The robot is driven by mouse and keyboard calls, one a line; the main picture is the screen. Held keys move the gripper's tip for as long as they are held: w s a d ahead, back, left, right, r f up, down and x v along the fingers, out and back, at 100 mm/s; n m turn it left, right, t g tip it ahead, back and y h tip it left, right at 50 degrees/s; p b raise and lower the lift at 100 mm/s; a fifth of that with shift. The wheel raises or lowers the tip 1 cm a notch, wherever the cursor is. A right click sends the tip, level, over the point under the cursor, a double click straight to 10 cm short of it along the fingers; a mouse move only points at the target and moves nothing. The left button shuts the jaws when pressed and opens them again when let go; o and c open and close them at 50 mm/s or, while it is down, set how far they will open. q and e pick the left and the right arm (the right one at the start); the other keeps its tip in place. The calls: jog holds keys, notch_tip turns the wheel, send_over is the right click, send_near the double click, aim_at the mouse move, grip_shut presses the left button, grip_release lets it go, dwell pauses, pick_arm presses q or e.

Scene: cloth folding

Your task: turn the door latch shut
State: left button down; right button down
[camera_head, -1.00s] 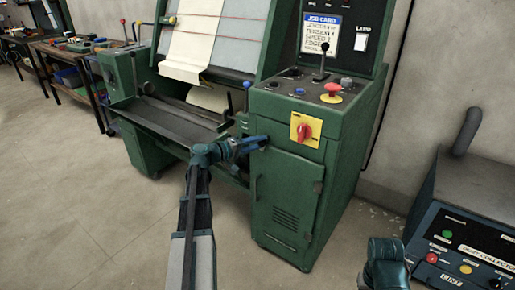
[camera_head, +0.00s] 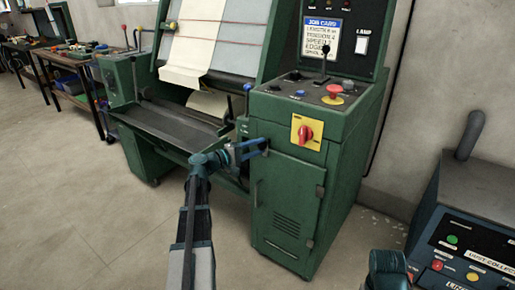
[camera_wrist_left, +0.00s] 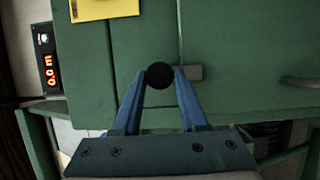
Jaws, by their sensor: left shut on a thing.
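The cabinet door (camera_head: 288,190) on the green machine is closed flush, with a vertical handle (camera_head: 257,192) at its left edge. The latch shows in the left wrist view as a round black knob (camera_wrist_left: 160,75) with a short grey tab (camera_wrist_left: 190,73) beside it, at the seam by the door's top edge. My left gripper (camera_head: 262,146) is at the door's upper left corner. Its blue fingers are shut on the latch's knob, one on each side, as the left wrist view shows. My right gripper's jaws are out of view.
A red switch on a yellow plate (camera_head: 296,145) sits just above the door. Levers and buttons are on the console top (camera_head: 305,88). A blue control box (camera_head: 480,235) stands at right. The floor in front is clear.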

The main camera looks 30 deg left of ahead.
pick_arm(q)
jog(key=shift+c, duration=2.4)
grip_release()
jog(key=shift+s, duration=0.1)
jog(key=v, duration=1.3)
jog(key=shift+s+a, duration=0.2)
jog(key=shift+s, duration=0.05)
jog(key=shift+f, duration=0.1)
